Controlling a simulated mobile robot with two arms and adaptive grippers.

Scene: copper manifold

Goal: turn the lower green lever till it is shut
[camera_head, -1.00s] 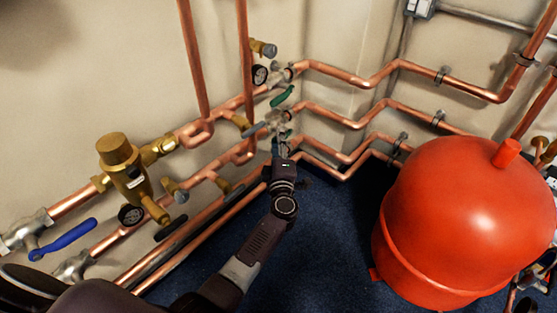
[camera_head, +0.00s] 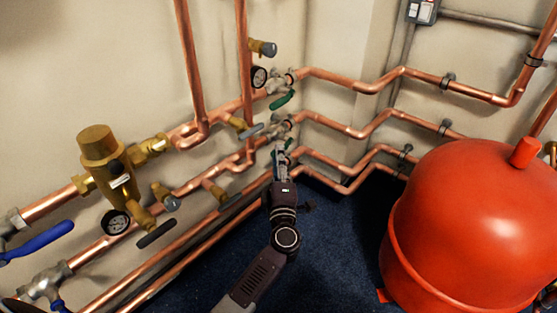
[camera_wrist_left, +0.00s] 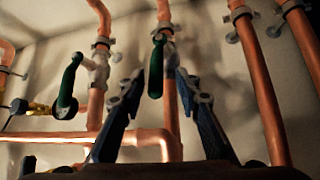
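Two green levers sit on the pipes in the corner. The upper green lever (camera_head: 282,101) hangs slanted below its valve in the head view. The lower one is mostly hidden there behind my left gripper (camera_head: 281,163), which reaches up to the lower valve. In the left wrist view a green lever (camera_wrist_left: 157,68), seemingly the lower one, hangs between the two spread fingers of my left gripper (camera_wrist_left: 159,80), with a gap on both sides. Another green lever (camera_wrist_left: 68,85) shows farther left there. My right gripper is out of view.
Copper pipes (camera_head: 340,122) run along both walls. A red tank (camera_head: 470,220) stands at the right. A brass valve (camera_head: 105,160), gauges and a blue lever (camera_head: 38,242) are at the left. The blue floor (camera_head: 335,240) between is clear.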

